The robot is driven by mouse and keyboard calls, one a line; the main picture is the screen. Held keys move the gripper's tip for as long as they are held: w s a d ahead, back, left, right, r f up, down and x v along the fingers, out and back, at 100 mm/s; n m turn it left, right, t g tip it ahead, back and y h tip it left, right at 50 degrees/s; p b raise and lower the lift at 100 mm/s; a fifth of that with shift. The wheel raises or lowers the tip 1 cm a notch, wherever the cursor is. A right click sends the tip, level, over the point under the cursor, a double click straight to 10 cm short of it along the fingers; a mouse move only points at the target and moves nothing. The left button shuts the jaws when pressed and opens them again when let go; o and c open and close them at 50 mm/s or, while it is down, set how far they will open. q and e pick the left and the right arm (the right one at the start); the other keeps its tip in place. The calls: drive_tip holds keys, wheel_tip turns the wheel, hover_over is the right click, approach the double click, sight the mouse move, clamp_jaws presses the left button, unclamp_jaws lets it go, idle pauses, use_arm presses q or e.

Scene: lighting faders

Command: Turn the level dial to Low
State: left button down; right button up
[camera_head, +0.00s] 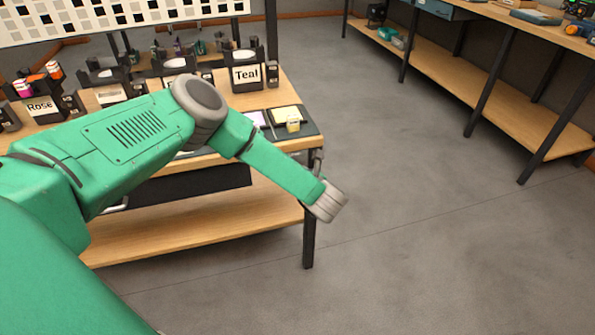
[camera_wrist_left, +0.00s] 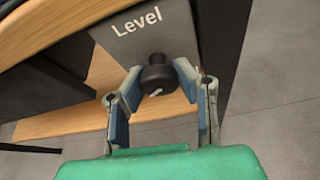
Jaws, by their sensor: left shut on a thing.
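The level dial (camera_wrist_left: 157,74) is a black round knob on a grey panel (camera_wrist_left: 137,42) marked "Level" in the left wrist view. A short pale mark shows on the dial's lower edge. My left gripper (camera_wrist_left: 158,76) is shut on the dial, with one fingertip on each side of it. No "Low" marking can be made out. In the head view my green left arm reaches from the left to the front right corner of the bench, and the dial is hidden there. My left gripper (camera_head: 318,161) shows only in part at that corner. My right gripper is not in view.
The wooden bench (camera_head: 275,84) carries dark holders labelled "Rose" (camera_head: 40,106) and "Teal" (camera_head: 247,75), and a dark tray (camera_head: 308,123) at its right end. A second bench (camera_head: 500,95) stands at the far right. The grey floor (camera_head: 430,220) between is clear.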

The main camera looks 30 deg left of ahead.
use_arm(q)
drive_tip(key=shift+d+n+t+h, duration=0.15)
drive_tip(key=shift+n+t+h, duration=0.15)
drive_tip(key=shift+n, duration=0.2)
idle(0.3)
drive_tip(key=c, duration=1.2)
unclamp_jaws()
drive_tip(key=shift+w, duration=0.1)
drive_tip(key=v, duration=1.1)
drive_tip(key=shift+s+d+r, duration=0.1)
drive_tip(key=shift+s+d, duration=0.15)
drive_tip(key=shift+s, duration=0.1)
